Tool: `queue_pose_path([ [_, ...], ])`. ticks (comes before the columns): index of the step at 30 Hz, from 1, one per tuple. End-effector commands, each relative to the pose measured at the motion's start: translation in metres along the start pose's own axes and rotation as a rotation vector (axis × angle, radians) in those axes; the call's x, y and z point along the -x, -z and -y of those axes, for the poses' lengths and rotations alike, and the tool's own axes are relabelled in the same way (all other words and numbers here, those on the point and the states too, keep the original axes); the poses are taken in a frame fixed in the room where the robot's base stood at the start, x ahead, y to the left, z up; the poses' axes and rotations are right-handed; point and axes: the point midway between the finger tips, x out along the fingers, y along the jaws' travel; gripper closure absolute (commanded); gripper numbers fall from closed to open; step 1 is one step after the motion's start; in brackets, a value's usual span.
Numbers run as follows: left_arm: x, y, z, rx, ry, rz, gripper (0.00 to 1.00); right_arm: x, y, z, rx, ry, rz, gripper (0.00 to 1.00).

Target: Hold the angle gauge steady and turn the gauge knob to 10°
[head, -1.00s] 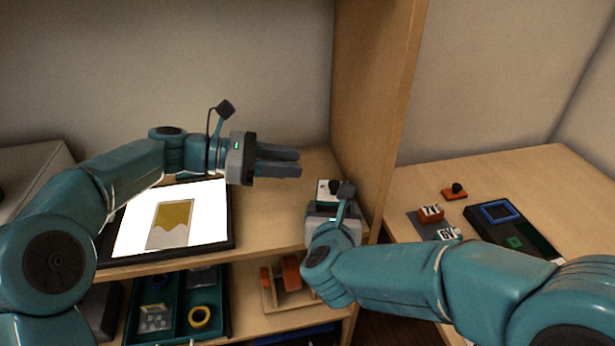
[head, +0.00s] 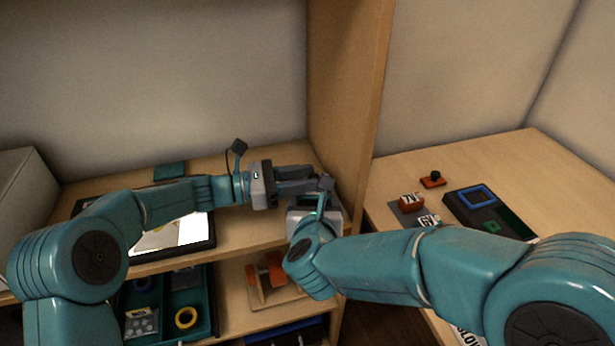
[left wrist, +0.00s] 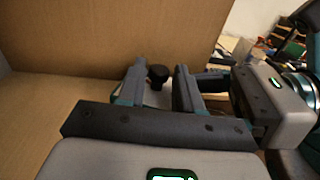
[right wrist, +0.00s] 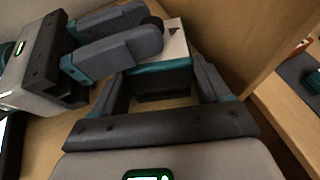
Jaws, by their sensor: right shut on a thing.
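The angle gauge shows in the right wrist view as a block with a white top face (right wrist: 177,42) and a dark knob (right wrist: 152,22). My right gripper (head: 318,200) is shut on the gauge body, with a finger on each side of it (right wrist: 165,82). My left gripper (head: 312,178) is open at the gauge. In the left wrist view, the black knob (left wrist: 158,74) stands between its spread fingers (left wrist: 160,68), with gaps visible on both sides. The scale marks and pointer cannot be read. In the head view the grippers hide most of the gauge.
A wooden upright panel (head: 345,100) stands close to the right of both grippers. A dark-framed tablet (head: 205,243) lies on the shelf to the left. A lower shelf holds a teal tray (head: 205,318). On the right table are stamps (head: 411,202) and a dark case (head: 455,207).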

Motion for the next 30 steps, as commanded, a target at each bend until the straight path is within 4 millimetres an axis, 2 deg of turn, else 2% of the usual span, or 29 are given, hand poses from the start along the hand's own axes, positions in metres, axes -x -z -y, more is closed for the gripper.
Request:
queue_pose_path([
  [4, -0.0106, -0.0001, 0.0001, 0.001, 0.0, 0.001, 0.65, 0.0, 0.0001, -0.0002, 0.0, -0.001, 0.0, 0.56],
  [12, -0.0118, -0.0001, -0.0001, 0.001, -0.001, 0.0, 0.65, 0.0, 0.0002, -0.0002, 0.0, -0.001, 0.0, 0.56],
  [13, -0.0118, -0.0001, -0.0001, 0.001, -0.001, 0.0, 0.72, 0.0, 0.0002, -0.0002, 0.0, -0.001, 0.0, 0.56],
  [15, -0.0117, -0.0002, 0.0, 0.001, -0.001, 0.0, 0.95, 0.0, 0.0001, -0.0002, 0.0, -0.001, 0.0, 0.56],
  [16, -0.0117, -0.0002, 0.0, 0.001, -0.001, 0.0, 1.0, 0.0, 0.0001, -0.0002, 0.0, -0.001, 0.0, 0.56],
  [23, -0.0122, -0.0006, -0.0014, -0.003, 0.03, 0.003, 1.0, 0.0, 0.0002, -0.0002, 0.0, 0.0, 0.0, 0.56],
  [30, -0.013, -0.0009, -0.0047, -0.005, 0.2, 0.006, 1.0, 0.0001, 0.0005, -0.0004, 0.0, -0.001, -0.001, 0.56],
])
